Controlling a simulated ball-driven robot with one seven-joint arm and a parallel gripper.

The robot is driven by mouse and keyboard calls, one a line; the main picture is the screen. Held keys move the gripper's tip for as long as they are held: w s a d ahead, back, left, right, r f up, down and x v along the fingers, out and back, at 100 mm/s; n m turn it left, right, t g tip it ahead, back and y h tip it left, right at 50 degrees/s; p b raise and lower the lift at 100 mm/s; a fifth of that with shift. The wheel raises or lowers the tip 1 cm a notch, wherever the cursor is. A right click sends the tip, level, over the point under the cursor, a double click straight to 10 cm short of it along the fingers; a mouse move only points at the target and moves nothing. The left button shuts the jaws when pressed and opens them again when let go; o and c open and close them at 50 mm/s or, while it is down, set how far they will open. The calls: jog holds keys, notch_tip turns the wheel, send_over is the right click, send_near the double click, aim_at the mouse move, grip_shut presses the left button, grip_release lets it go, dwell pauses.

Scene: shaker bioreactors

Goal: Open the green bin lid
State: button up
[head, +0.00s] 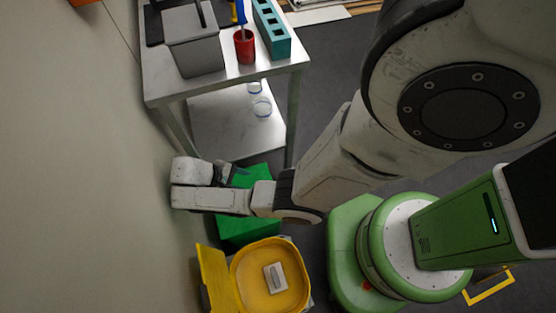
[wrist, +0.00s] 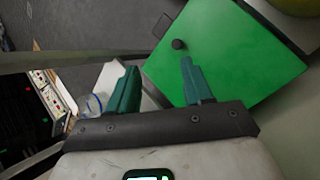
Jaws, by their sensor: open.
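The green bin (head: 247,228) stands on the floor by the wall, partly hidden under my arm in the head view. Its flat green lid (wrist: 235,65) fills the upper right of the wrist view and looks closed. A small dark knob (wrist: 178,44) sits near one corner of the lid. My gripper (wrist: 160,78) is open and empty, with two green fingers pointing toward the lid. The right finger overlaps the lid in the picture, just below the knob; the left finger lies off the lid's edge. I cannot tell whether any finger touches. In the head view my gripper (head: 222,172) is small and partly hidden.
A yellow bin (head: 240,283) with its lid raised stands beside the green bin. A metal table (head: 222,82) with a lower shelf is above it in the head view, carrying a grey box (head: 195,42), red cup (head: 244,47) and teal rack (head: 271,30). The wall is close on the left.

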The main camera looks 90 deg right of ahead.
jog(key=s+a+r+p, duration=0.2)
jog(key=s+a+r, duration=0.2)
jog(key=s+r, duration=0.5)
jog(key=s, duration=0.4)
jog(key=shift+s+r, duration=0.2)
jog(key=shift+r, duration=0.05)
jog(key=w+a+r+n+t+y, duration=0.2)
jog(key=w+a+r+n+t, duration=0.2)
jog(key=w+r+t, duration=0.4)
notch_tip(320, 180, up, 3)
jog(key=shift+w+a+f+n, duration=0.1)
jog(key=shift+w+a+n, duration=0.2)
jog(key=shift+w+a, duration=0.25)
